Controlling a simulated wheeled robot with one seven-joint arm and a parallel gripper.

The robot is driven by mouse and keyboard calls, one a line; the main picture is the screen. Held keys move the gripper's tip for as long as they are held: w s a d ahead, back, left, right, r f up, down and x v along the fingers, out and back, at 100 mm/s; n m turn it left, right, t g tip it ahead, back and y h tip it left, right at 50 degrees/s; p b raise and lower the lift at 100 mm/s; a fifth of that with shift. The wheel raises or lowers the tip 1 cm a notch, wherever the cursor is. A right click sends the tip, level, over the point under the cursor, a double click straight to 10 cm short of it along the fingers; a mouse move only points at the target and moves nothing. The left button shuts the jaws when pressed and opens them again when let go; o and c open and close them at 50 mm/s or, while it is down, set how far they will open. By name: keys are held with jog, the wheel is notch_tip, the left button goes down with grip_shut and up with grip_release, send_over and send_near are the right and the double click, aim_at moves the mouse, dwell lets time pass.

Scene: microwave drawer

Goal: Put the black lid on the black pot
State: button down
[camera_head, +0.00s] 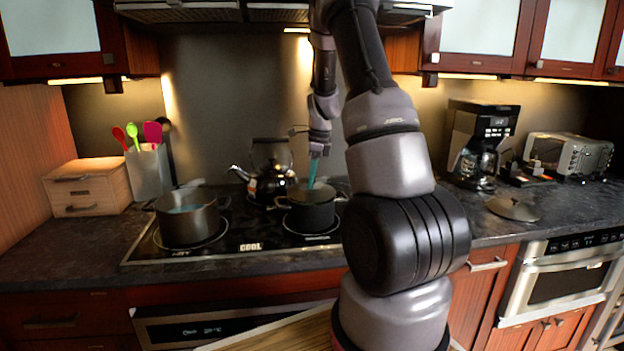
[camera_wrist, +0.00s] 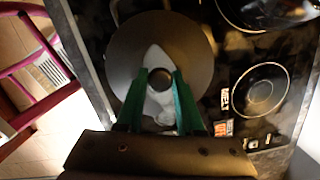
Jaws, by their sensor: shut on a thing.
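The black pot (camera_head: 311,216) stands on the front right burner of the cooktop. A dark round lid (camera_wrist: 132,45) fills the upper middle of the wrist view, and in the head view it shows as a dark disc (camera_head: 302,192) at the top of the pot. I cannot tell whether it rests fully on the rim. My gripper (camera_head: 313,180) points down over the pot, its green fingers (camera_wrist: 161,82) closed around the lid's knob. A pale, pointed patch lies between and beyond the fingers. The pot's body is hidden under the lid in the wrist view.
A steel pot (camera_head: 187,218) stands on the left burner, and a black kettle (camera_head: 271,178) behind, close to the black pot. Another lid (camera_head: 513,208) lies on the right counter near the coffee maker (camera_head: 479,145) and toaster oven (camera_head: 568,155). A utensil holder (camera_head: 149,172) stands at the left.

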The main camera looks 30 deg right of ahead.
jog(key=shift+f, duration=0.45)
dwell(1.1)
dwell(0.3)
grip_release()
jog(key=shift+r, duration=3.5)
